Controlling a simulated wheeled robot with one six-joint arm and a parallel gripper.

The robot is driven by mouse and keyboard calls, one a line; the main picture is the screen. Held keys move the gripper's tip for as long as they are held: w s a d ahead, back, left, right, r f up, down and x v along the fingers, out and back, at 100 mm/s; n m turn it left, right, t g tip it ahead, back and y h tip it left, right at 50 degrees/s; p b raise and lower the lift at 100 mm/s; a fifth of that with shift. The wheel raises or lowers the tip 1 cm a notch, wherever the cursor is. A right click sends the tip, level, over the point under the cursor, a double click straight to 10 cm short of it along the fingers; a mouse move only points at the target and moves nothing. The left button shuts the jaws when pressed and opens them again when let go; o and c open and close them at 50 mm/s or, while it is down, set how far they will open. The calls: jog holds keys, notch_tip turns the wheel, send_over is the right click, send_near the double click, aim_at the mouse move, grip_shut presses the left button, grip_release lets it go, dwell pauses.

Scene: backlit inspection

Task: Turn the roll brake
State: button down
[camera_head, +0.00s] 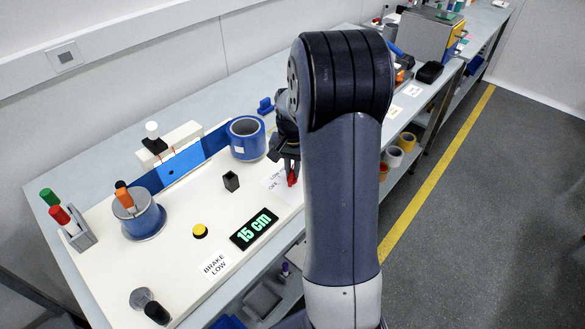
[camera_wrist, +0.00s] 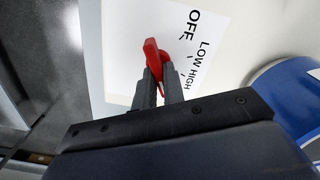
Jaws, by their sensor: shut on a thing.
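The roll brake is a small red lever (camera_wrist: 153,53) on a white label (camera_wrist: 190,45) printed OFF, LOW and HIGH. The lever (camera_head: 292,177) also shows in the head view, at the right part of the white board. My gripper (camera_wrist: 160,82) is shut on the red lever, with its two dark fingers on either side of it. In the head view my gripper (camera_head: 289,165) reaches down to the board. The lever's lower part is hidden between the fingers. A sign (camera_head: 214,266) on the board reads BRAKE LOW.
A display (camera_head: 254,229) reads 15 cm, near a yellow button (camera_head: 200,230). A blue roll on a spindle (camera_head: 144,221) and a pen holder (camera_head: 79,235) stand at the left.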

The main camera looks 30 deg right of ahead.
jog(key=c, duration=1.5)
grip_release()
notch_tip(320, 180, up, 11)
jog(key=shift+f, duration=0.15)
notch_tip(320, 180, down, 11)
jog(key=shift+r, duration=0.1)
jog(key=shift+n, duration=0.3)
